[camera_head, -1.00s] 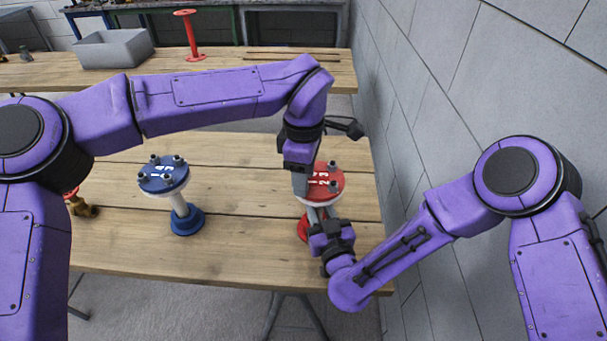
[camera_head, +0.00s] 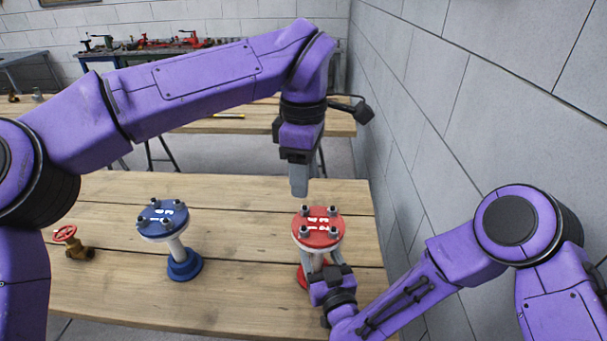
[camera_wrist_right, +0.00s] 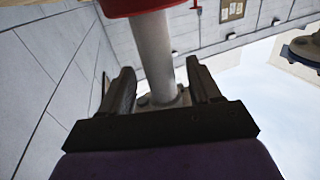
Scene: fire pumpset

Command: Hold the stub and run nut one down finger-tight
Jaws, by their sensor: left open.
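The red stub has a round red flange (camera_head: 318,228) with white markings and several bolt ends with nuts, on a pale pipe above a red foot (camera_head: 302,277). My right gripper (camera_head: 322,258) has its fingers around the pipe just below the flange. Which nut is number one cannot be read.
A blue flanged stub (camera_head: 163,220) stands to the left on the wooden bench (camera_head: 240,225). A brass valve with a red handwheel (camera_head: 65,234) is at the far left. A grey block wall (camera_head: 450,110) closes off the right side. The bench between the stubs is clear.

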